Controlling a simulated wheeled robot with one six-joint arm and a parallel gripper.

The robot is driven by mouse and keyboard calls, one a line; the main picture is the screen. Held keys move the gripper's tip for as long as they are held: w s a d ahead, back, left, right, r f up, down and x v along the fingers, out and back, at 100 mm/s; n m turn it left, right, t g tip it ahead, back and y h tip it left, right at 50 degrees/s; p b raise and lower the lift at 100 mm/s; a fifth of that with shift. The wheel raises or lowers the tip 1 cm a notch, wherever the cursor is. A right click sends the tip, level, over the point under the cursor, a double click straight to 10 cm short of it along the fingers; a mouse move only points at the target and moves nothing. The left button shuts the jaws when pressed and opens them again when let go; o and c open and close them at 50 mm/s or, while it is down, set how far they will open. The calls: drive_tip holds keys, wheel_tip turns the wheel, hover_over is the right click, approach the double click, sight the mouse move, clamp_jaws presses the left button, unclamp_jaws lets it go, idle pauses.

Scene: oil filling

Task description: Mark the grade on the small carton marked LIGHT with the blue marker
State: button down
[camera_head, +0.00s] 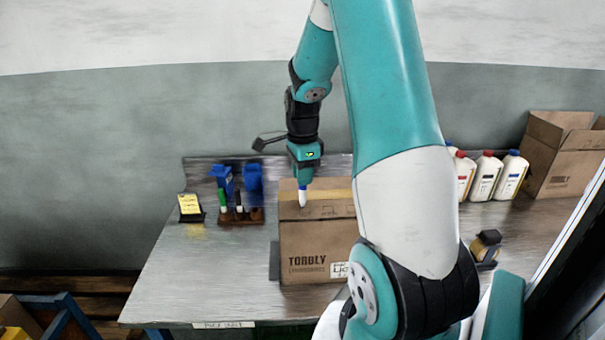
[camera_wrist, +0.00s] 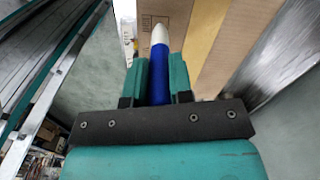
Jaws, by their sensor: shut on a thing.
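The small brown carton (camera_head: 312,235) stands shut on the table. Its front reads TORBLY, and a white label (camera_head: 341,270) at the lower right shows the start of LIGHT before my arm covers the rest. My gripper (camera_head: 302,177) is above the carton, shut on the blue marker (camera_head: 302,197). The marker hangs upright with its white end down, overlapping the carton's top in this view; I cannot tell whether it touches. In the wrist view the marker (camera_wrist: 159,62) sits between the teal fingers (camera_wrist: 158,82), its white end against the brown carton (camera_wrist: 205,25).
A holder (camera_head: 241,218) with several markers, blue containers (camera_head: 253,180) and a yellow pad (camera_head: 190,204) stand left. White bottles (camera_head: 485,178), an open carton (camera_head: 560,165) and a dark-and-tan object (camera_head: 487,243) stand right. The table's left front (camera_head: 200,275) is clear.

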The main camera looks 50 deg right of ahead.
drive_tip(key=shift+f, duration=0.4)
drive_tip(key=shift+s+d, duration=0.4)
drive_tip(key=shift+s, duration=0.1)
idle(1.3)
wheel_tip(320, 180, up, 7)
drive_tip(key=p, duration=0.6)
idle(0.5)
